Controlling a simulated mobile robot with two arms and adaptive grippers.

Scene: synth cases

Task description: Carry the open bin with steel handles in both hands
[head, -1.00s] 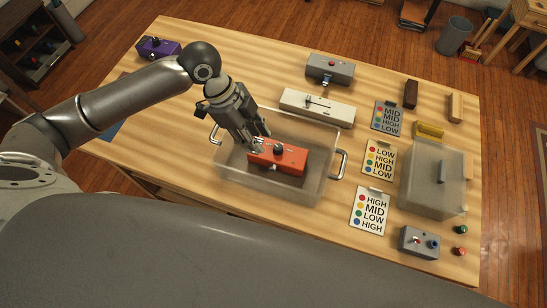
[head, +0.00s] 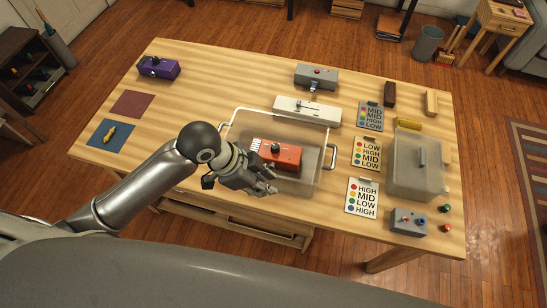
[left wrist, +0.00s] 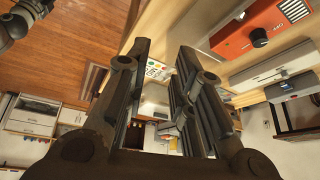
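The open bin (head: 313,186) is clear, with steel handles on its short sides. Its right handle (head: 333,157) is free; its left handle is partly hidden by my arm. An orange box (head: 288,157) with a black knob lies inside; it also shows in the left wrist view (left wrist: 240,42). My left gripper (head: 272,184) is at the bin's front-left part in the head view, pointing right. In the left wrist view its fingers (left wrist: 160,60) stand apart with nothing between them. A dark jointed part at that view's top left may be my right gripper (left wrist: 20,20); its fingers cannot be made out.
Three label cards (head: 362,198) and a frosted case (head: 428,180) stand right of the bin. A white slider box (head: 307,110) and a grey box (head: 316,77) are behind it. The table between the mats (head: 132,104) and the bin is clear.

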